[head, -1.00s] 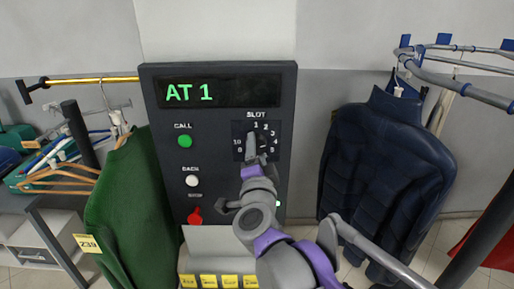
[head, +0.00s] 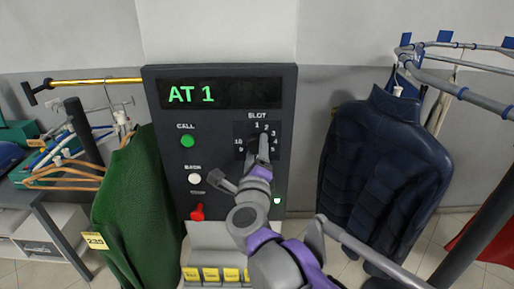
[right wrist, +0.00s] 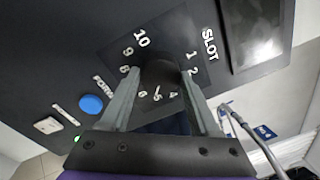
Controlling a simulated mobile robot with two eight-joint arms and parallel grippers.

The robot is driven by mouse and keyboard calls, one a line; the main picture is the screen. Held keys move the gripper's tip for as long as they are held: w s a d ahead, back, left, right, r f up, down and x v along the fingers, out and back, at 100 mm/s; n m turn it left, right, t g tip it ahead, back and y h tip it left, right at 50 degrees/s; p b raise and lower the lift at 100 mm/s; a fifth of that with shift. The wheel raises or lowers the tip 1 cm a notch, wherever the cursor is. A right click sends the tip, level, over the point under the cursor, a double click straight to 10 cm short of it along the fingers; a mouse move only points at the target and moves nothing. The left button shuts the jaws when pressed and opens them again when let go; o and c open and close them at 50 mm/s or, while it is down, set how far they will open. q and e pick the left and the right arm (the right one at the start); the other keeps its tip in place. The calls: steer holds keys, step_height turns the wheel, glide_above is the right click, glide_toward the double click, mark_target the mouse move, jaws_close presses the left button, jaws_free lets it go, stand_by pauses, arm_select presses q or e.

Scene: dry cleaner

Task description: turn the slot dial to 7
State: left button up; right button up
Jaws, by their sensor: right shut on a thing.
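The slot dial sits on a black square plate (head: 241,131) ringed with white numbers, under the label SLOT on a dark control panel (head: 220,185). My right gripper (head: 262,146) is at the dial and covers most of it in the head view. In the right wrist view the dark knob (right wrist: 160,74) is between the two grey fingers of my right gripper (right wrist: 162,88), which are shut on it. Its pointer is hard to make out, so I cannot tell which number it faces. The panel's screen (head: 220,94) reads AT 1 in green. My left gripper is not in view.
A blue button (right wrist: 91,104) shows in the wrist view. A green garment (head: 138,205) hangs left, a navy jacket (head: 385,170) right.

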steer(key=m+p, duration=0.1)
steer(key=m, duration=0.4)
steer(key=shift+a+r+m, duration=0.1)
steer(key=shift+r+m, duration=0.05)
steer(key=shift+m, duration=0.25)
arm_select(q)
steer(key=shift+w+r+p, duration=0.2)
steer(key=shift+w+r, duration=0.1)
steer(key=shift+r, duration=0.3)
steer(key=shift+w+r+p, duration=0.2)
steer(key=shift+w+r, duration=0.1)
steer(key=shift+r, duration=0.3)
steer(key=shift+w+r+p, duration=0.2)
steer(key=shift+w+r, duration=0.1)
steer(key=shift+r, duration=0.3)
arm_select(e)
steer(key=shift+m+g, duration=0.3)
steer(key=shift+m, duration=1.6)
steer(key=o, duration=1.4)
steer(key=shift+c, duration=0.2)
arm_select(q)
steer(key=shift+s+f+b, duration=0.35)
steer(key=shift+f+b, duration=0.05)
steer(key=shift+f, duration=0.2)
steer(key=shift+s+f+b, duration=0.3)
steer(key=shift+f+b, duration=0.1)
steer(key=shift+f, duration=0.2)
arm_select(e)
steer(key=s, duration=1.1)
steer(key=shift+a, duration=0.35)
